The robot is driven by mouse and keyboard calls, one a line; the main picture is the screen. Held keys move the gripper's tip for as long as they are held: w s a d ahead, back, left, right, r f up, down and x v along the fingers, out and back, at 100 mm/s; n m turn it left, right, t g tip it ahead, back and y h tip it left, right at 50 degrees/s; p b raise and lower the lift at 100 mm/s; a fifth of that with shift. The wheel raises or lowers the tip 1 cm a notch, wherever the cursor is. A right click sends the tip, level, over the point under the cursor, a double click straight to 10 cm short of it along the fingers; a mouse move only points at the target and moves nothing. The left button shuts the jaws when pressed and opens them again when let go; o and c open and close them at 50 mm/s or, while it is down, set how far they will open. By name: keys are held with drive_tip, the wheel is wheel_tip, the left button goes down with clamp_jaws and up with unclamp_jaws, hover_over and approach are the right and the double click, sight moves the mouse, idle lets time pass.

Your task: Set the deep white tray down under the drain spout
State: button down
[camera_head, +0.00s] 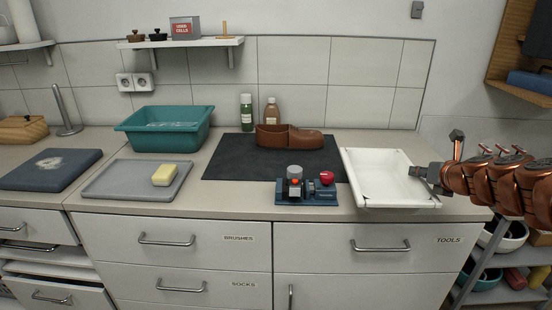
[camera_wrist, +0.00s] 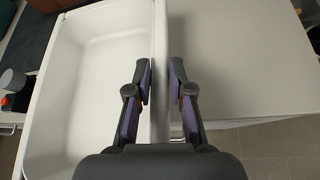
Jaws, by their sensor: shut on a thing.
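The deep white tray (camera_head: 383,186) is at the right end of the counter, upright and empty. My gripper (camera_head: 424,174) reaches in from the right and is shut on the tray's right wall. In the wrist view, the fingers of my gripper (camera_wrist: 162,82) stand on either side of the wall of the white tray (camera_wrist: 95,75), one inside and one outside. The tray looks level at counter height; I cannot tell whether it touches the counter. I cannot make out a drain spout in either view.
A blue device with a red knob (camera_head: 327,178) stands left of the tray, near the dark mat (camera_head: 232,165). A brown shoe (camera_head: 290,137) sits on the mat. A teal basin (camera_head: 166,128) and a grey tray (camera_head: 120,180) with yellow soap (camera_head: 164,175) are farther left.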

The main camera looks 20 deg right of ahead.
drive_tip(key=shift+s+a, duration=0.25)
drive_tip(key=shift+a, duration=0.25)
drive_tip(key=shift+s+a, duration=0.2)
drive_tip(key=shift+a, duration=0.25)
drive_tip(key=shift+w+d+f+p, duration=0.2)
drive_tip(key=shift+w+d+f, duration=0.65)
drive_tip(key=shift+w+d, duration=1.05)
drive_tip(key=shift+w+d+f+p, duration=0.2)
drive_tip(key=shift+w+d+f, duration=0.9)
drive_tip(key=shift+w, duration=1.25)
drive_tip(key=shift+w+d+f+p, duration=0.2)
drive_tip(key=shift+w+d+f, duration=0.4)
drive_tip(key=shift+w+d, duration=1.4)
drive_tip(key=shift+w+a, duration=0.15)
drive_tip(key=c, duration=1)
unclamp_jaws()
drive_tip(key=shift+f, duration=0.1)
drive_tip(key=shift+c, duration=0.2)
